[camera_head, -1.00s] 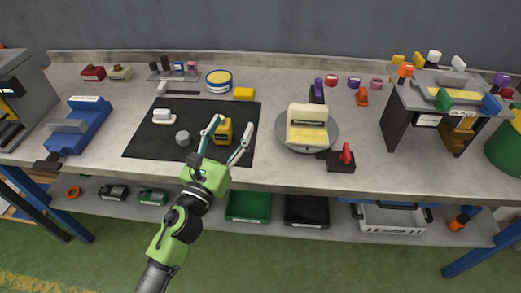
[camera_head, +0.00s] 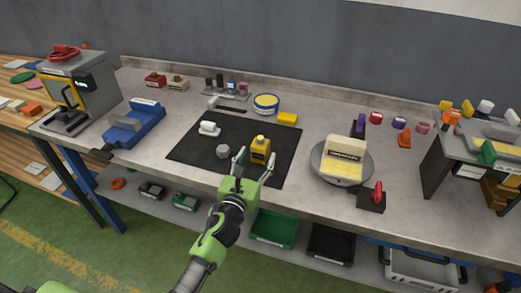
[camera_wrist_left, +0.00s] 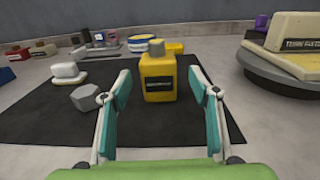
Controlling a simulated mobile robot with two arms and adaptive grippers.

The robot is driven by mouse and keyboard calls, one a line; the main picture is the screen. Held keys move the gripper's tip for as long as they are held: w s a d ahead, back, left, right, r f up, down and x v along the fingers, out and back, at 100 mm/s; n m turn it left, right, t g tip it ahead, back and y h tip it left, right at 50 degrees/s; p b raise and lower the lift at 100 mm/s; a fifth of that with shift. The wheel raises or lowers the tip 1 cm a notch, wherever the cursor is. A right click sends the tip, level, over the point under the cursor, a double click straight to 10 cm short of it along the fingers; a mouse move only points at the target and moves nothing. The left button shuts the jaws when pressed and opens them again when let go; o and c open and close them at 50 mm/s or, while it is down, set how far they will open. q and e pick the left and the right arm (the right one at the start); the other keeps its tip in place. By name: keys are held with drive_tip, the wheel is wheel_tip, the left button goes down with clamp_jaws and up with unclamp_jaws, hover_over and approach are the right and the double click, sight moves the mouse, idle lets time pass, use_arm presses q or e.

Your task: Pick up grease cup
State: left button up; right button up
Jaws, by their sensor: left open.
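A yellow bottle-shaped container (camera_head: 261,147) with a grey cap and dark label stands upright on the black mat (camera_head: 205,160); it may be the grease cup, but its label is too small to read. My left gripper (camera_head: 254,163) is open and empty, on the near side of this container. In the left wrist view the container (camera_wrist_left: 158,78) stands upright beyond the open fingers (camera_wrist_left: 160,85), in line with the gap between them, and no finger visibly touches it. My right gripper is not in view.
A grey faceted piece (camera_head: 223,151) and a white block-shaped item (camera_head: 209,128) lie on the mat, left of the container. A round turntable (camera_head: 320,170) bearing a cream block is to the right. A round yellow-blue tin (camera_head: 266,103) and a yellow block (camera_head: 287,118) stand behind.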

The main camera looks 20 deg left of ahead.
sight(258, 151)
use_arm(q)
drive_tip(key=w, duration=0.3)
drive_tip(key=shift+w+a+r+p, duration=0.1)
drive_tip(key=shift+w+r+p, duration=0.25)
drive_tip(key=shift+p, duration=0.05)
drive_tip(key=shift+w+f, duration=0.1)
drive_tip(key=shift+w, duration=0.5)
drive_tip(key=shift+c, duration=0.5)
drive_tip(key=c, duration=1.2)
